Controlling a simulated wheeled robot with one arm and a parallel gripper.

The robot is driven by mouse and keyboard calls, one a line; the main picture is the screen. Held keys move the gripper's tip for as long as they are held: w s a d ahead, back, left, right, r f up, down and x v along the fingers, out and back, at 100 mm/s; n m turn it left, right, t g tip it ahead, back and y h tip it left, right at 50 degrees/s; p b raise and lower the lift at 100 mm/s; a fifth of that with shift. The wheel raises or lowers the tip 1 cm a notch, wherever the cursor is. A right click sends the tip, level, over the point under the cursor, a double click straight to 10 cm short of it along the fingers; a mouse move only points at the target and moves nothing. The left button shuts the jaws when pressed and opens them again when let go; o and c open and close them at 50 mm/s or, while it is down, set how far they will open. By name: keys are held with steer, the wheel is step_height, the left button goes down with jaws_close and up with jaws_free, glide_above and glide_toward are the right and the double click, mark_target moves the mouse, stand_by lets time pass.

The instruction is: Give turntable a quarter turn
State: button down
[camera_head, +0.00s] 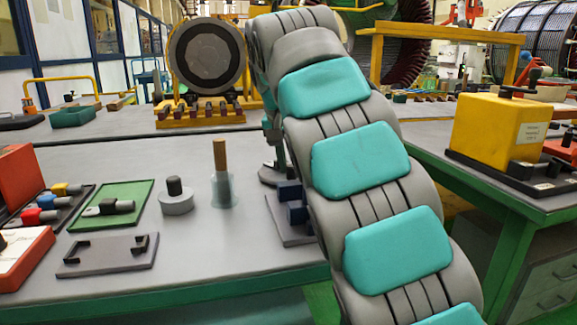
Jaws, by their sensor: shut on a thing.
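My arm rises through the middle of the view and bends down at its far end over the grey bench. My gripper (271,133) is only partly seen at the left edge of the arm, low over the bench. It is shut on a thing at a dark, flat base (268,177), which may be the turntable. The arm hides most of this base and the grip itself.
A wooden-topped cylinder (221,170), a grey puck with a dark knob (175,196), a green tray (110,206) and a grey plate with black brackets (107,257) lie left of my arm. A fixture with blue blocks (292,212) is close beside it. A yellow box (498,128) stands right.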

steer(key=shift+w+d+n+y+b, duration=0.2)
steer(key=shift+d+n+y, duration=0.1)
steer(key=shift+n, duration=0.45)
steer(key=shift+w+d+n+y+b, duration=0.15)
steer(key=shift+d+n+y, duration=0.1)
steer(key=shift+n, duration=0.5)
steer(key=shift+w+d+n+y, duration=0.25)
steer(key=shift+d+n+y, duration=0.1)
steer(key=shift+n, duration=0.5)
steer(key=shift+w+d+n+y, duration=0.2)
steer(key=shift+n+y, duration=0.1)
steer(key=shift+n, duration=0.55)
steer(key=shift+w+d+r+n+y, duration=0.1)
steer(key=shift+w+d+n+y, duration=0.2)
steer(key=shift+n, duration=0.6)
steer(key=shift+w+d+n+g+y+p, duration=0.1)
steer(key=shift+w+n+g+y+p, duration=0.2)
steer(key=shift+n, duration=0.4)
steer(key=shift+w+d+n+g+y+p, duration=0.1)
steer(key=shift+w+n+y+p, duration=0.2)
steer(key=shift+n, duration=0.4)
steer(key=shift+w+n, duration=0.2)
steer(key=shift+n, duration=0.2)
steer(key=c, duration=0.7)
jaws_free()
steer(key=shift+o, duration=0.2)
